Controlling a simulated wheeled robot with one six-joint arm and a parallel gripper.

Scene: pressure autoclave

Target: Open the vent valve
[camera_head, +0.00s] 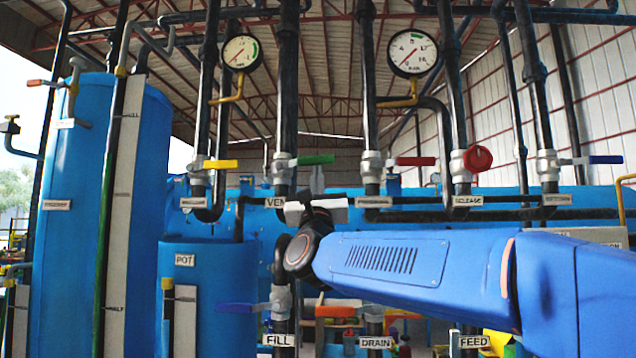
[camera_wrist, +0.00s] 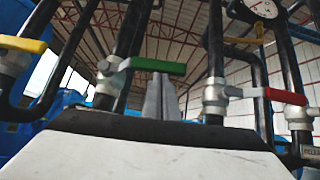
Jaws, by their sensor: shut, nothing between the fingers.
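The vent valve has a green lever (camera_head: 313,160) on a grey valve body (camera_head: 283,168) on a dark vertical pipe. The lever lies level and points right. The label below it (camera_head: 274,202) reads "VEN", with its right end hidden by my wrist. In the wrist view the green lever (camera_wrist: 153,66) crosses just above my fingertips. My gripper (camera_head: 317,172) points up under the lever's right part; its fingers (camera_wrist: 161,82) are together with nothing between them. I cannot tell whether they touch the lever.
A yellow lever (camera_head: 220,164) is on the left pipe, and a red lever (camera_head: 415,161) is on the right. Further right are a red round knob (camera_head: 478,158) and a blue lever (camera_head: 605,160). Two gauges (camera_head: 241,52) (camera_head: 413,53) hang above. Blue tanks stand left.

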